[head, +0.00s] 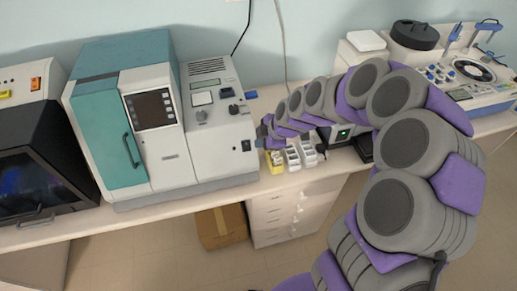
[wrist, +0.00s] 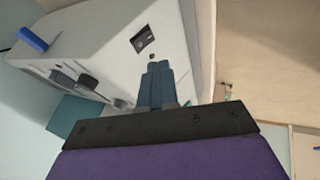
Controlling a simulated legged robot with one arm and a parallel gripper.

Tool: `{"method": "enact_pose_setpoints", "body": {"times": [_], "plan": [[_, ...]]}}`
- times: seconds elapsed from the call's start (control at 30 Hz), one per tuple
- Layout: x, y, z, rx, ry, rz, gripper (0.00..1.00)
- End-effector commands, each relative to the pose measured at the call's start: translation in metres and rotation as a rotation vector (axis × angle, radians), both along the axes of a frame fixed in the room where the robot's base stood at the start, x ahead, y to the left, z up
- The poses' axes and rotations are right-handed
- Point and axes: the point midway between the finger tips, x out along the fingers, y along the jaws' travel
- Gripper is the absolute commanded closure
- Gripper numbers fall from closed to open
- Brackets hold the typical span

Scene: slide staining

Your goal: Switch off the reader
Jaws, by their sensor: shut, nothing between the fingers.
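A white-grey instrument (head: 222,125) with a small screen and knobs stands right of the teal-fronted machine; no label shows which one is the reader. On its front, a dark switch (head: 246,146) sits low at the right. I cannot tell whether the tips touch the panel. In the head view my gripper (head: 260,143) is just right of the switch.
The teal-fronted machine (head: 105,125) stands on the left of the bench. A small dark device with a green display (head: 343,134) is behind my arm. A cardboard box (head: 221,226) is below the bench.

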Motion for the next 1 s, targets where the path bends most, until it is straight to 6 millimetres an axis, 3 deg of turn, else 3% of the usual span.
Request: {"method": "enact_pose_setpoints", "body": {"times": [0.1,0.33,1.0], "plan": [[-0.001,-0.005,0.021,-0.001,-0.006,-0.001,1.00],[-0.001,-0.019,0.043,0.002,-0.006,-0.003,1.00],[-0.007,-0.017,0.045,0.001,0.008,-0.010,1.00]]}}
